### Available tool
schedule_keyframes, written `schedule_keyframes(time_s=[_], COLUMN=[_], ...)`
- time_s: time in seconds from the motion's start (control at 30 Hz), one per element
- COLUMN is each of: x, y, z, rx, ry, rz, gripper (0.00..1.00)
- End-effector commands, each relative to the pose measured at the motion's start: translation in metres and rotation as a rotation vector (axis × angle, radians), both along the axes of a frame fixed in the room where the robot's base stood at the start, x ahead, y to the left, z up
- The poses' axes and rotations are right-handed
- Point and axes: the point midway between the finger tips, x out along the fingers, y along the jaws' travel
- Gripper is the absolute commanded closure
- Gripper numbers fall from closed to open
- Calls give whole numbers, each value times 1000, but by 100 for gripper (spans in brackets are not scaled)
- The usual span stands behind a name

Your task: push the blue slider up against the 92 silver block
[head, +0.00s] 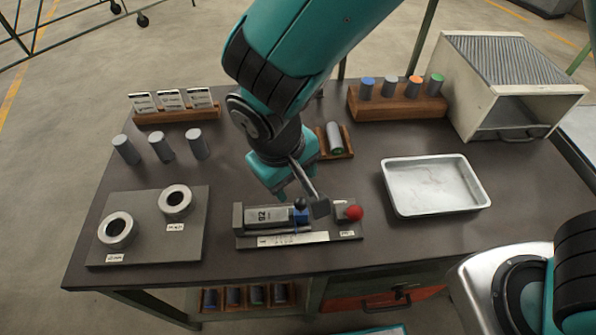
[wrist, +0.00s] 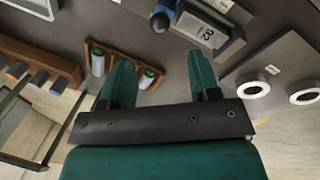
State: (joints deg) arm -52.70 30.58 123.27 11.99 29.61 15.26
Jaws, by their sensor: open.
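The silver block (head: 262,217) marked 92 lies in a dark fixture (head: 345,231) at the table's front middle. The blue slider (head: 302,222), with a dark ball knob (head: 300,203), is at the block's right end; I cannot tell whether they touch. In the wrist view the silver block (wrist: 208,30) and blue slider (wrist: 166,5) are at the top, the slider partly cut off. My gripper (head: 295,192) is open and empty, above and just behind the fixture. Its spread fingers show in the wrist view (wrist: 158,65), apart from the slider.
A red ball knob (head: 355,212) is at the fixture's right end. A plate with two rings (head: 150,250) lies left, a metal tray (head: 435,208) right. Behind are a small wooden holder with a cylinder (head: 335,138), a rack of coloured-top cylinders (head: 395,104) and a furnace box (head: 515,90).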

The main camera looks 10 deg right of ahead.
Motion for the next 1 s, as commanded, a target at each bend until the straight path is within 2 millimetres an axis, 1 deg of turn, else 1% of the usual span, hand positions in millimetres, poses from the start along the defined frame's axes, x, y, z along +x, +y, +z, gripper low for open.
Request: schedule_keyframes(time_s=[0.03, 0.1, 0.3, 0.4, 0.5, 0.67, 0.9, 0.93, 0.97, 1.0], x=[1, 2, 6, 8, 10, 10, 10, 11, 11, 10], y=[-3, -6, -13, -15, -16, -17, -17, -17, -17, -17], z=[-11, -27, -68, -83, -94, -102, -102, -102, -102, -102], rx=[-5, -6, -3, -1, 0, 2, 2, 2, 2, 2], ry=[5, 5, 5, 4, 2, 1, 1, 1, 1, 1], rz=[-1, -3, -1, -2, -1, 0, 0, 0, 0, 0], gripper=[44, 44, 44, 44, 44, 44, 44, 48, 55, 64])
